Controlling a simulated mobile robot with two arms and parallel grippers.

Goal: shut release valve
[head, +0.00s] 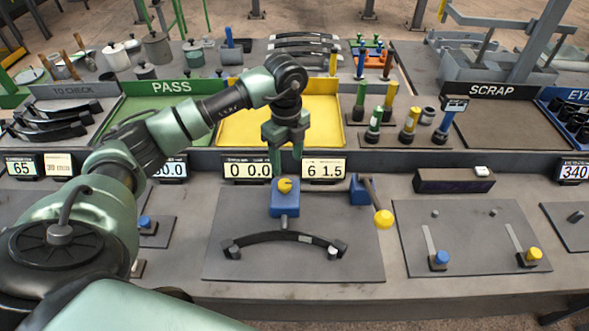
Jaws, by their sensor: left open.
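A blue press block (285,204) stands on a dark grey plate, with a small yellow knob (286,184) on its front upper part. To its right is a blue bracket (360,190) with a dark lever ending in a yellow ball (383,218); the lever slants down to the right. No label shows which part is the release valve. My left gripper (287,160) points down just above and behind the yellow knob, open and seemingly empty. Its fingers overlap the display row in the picture, and contact with the knob cannot be told. My right gripper is not in view.
A dark curved spring (285,237) lies on the plate (225,265) in front of the block. Number displays (324,168) line the ledge behind. A dark box (454,180) and a plate with blue and yellow sliders (475,240) are to the right. The yellow tray (320,115) behind is empty.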

